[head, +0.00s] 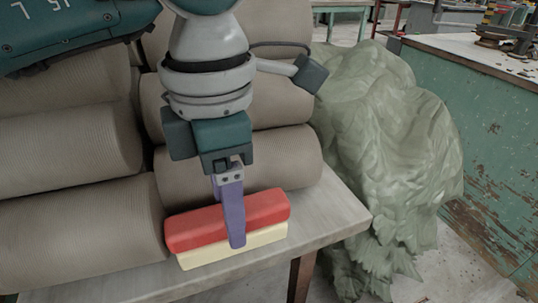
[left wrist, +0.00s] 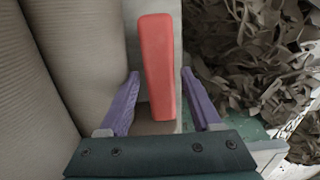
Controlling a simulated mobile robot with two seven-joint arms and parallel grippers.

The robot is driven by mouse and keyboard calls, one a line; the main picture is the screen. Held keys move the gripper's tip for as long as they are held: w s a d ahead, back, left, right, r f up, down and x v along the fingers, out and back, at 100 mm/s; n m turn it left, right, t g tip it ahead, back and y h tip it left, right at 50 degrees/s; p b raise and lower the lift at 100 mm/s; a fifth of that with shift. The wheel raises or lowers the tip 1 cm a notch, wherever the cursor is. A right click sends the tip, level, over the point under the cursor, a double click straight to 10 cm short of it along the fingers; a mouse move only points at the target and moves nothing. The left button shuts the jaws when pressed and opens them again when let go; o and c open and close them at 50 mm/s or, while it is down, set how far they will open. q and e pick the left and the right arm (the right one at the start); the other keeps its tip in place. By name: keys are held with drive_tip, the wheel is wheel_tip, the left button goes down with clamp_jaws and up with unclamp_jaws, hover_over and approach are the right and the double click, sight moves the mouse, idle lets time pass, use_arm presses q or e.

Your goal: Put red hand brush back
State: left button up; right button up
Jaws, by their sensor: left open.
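The red hand brush (head: 265,208) has a red back and cream bristles. It lies bristles down on the pale table (head: 340,212), close to the front edge and in front of the rolls. My left gripper (head: 236,243) reaches down over it from above, with a purple finger in front of the brush. In the left wrist view the red brush (left wrist: 158,50) lies lengthwise between the two purple fingers of my left gripper (left wrist: 160,74). The fingers are open, with a visible gap on each side. My right gripper is not in view.
Large ribbed beige rolls (head: 75,152) are stacked directly behind and left of the brush. A crumpled pale green sheet (head: 390,150) hangs at the table's right end. A worn green bench (head: 480,140) stands farther right. Brown clay trimmings (left wrist: 255,55) lie beyond the table edge.

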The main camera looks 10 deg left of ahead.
use_arm(q)
drive_tip(key=shift+f, duration=0.85)
clamp_jaws()
